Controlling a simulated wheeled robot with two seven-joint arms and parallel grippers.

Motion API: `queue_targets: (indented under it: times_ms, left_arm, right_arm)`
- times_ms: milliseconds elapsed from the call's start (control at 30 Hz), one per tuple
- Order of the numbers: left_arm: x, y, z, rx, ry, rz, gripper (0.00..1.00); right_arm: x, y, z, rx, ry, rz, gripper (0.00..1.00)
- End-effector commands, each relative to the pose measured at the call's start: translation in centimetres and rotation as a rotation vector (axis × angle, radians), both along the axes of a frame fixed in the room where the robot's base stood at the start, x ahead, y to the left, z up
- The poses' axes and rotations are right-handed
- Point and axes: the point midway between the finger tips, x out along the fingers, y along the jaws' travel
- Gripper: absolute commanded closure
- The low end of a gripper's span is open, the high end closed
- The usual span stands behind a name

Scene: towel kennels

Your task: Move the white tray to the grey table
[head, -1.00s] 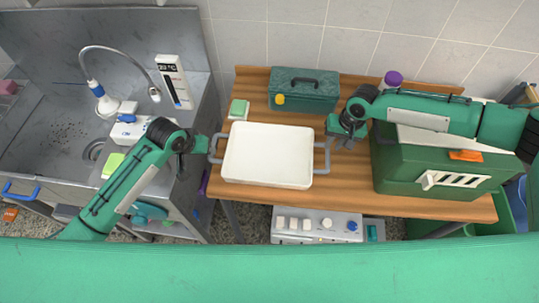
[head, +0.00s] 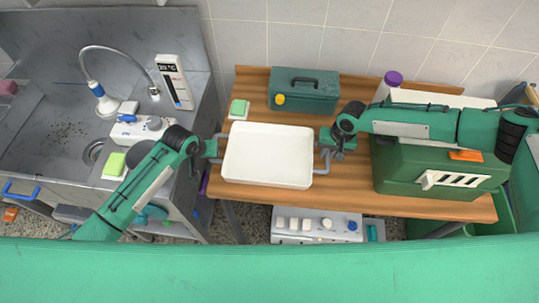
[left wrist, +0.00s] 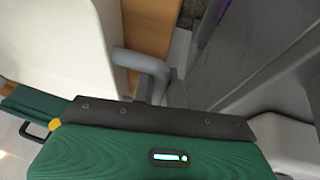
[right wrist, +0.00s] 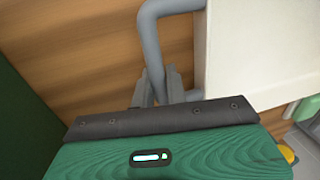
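The white tray (head: 268,155) lies flat and empty on the wooden table, with a grey handle at each end. My left gripper (head: 212,147) is at its left handle; the left wrist view shows that handle (left wrist: 146,62) running down between the fingers, partly hidden. My right gripper (head: 328,145) is at the right handle; in the right wrist view its fingers sit close on both sides of the handle bar (right wrist: 152,45). Both grippers look shut on the handles. I see no separate grey table, only a grey metal sink counter (head: 188,125) at the left.
On the wooden table (head: 350,185) a green toolbox (head: 303,93) stands behind the tray, a small green-and-white block (head: 239,109) at its back left corner. A large green case (head: 430,170) stands to the right. A white panel with knobs (head: 316,225) is below the front edge.

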Motion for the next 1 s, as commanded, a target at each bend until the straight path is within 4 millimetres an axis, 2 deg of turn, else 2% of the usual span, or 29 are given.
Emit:
queue_targets:
  times_ms: [467, 1000]
  left_arm:
    - [0.0, 0.0, 0.7, 0.0, -0.001, 0.0, 1.0]
    - [0.0, 0.0, 4.8, 0.0, -0.001, 0.0, 1.0]
  right_arm:
    - [0.1, 0.0, 0.7, 0.001, -0.001, 0.0, 1.0]
    - [0.1, 0.0, 4.8, 0.0, -0.001, 0.0, 1.0]
